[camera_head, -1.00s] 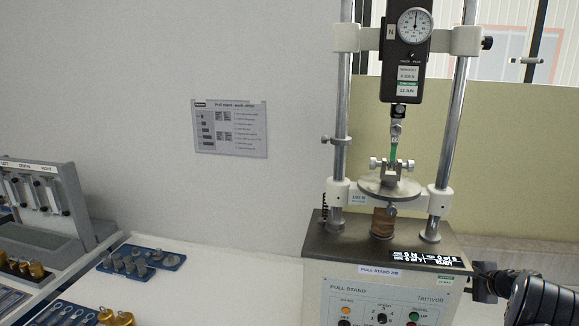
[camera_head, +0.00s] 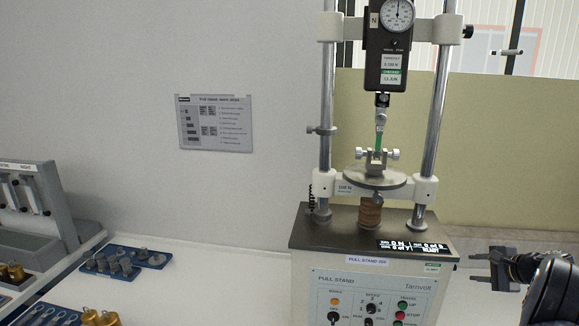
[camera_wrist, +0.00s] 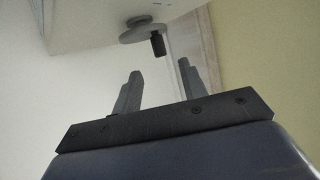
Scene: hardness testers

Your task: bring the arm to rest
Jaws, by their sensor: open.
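My gripper (camera_head: 486,270) is at the right edge of the head view, just right of the pull stand and apart from it. In the wrist view my gripper (camera_wrist: 158,85) shows two grey fingers spread apart with nothing between them. My dark arm fills the lower right corner of the head view.
The pull stand (camera_head: 345,290) stands in the middle right, with a dial gauge (camera_head: 398,15) and a green piece (camera_head: 379,139) between its upper hook and lower clamp. A blue tray of grey parts (camera_head: 125,262) and brass pieces (camera_head: 100,318) lie on the left. White bench top between is clear.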

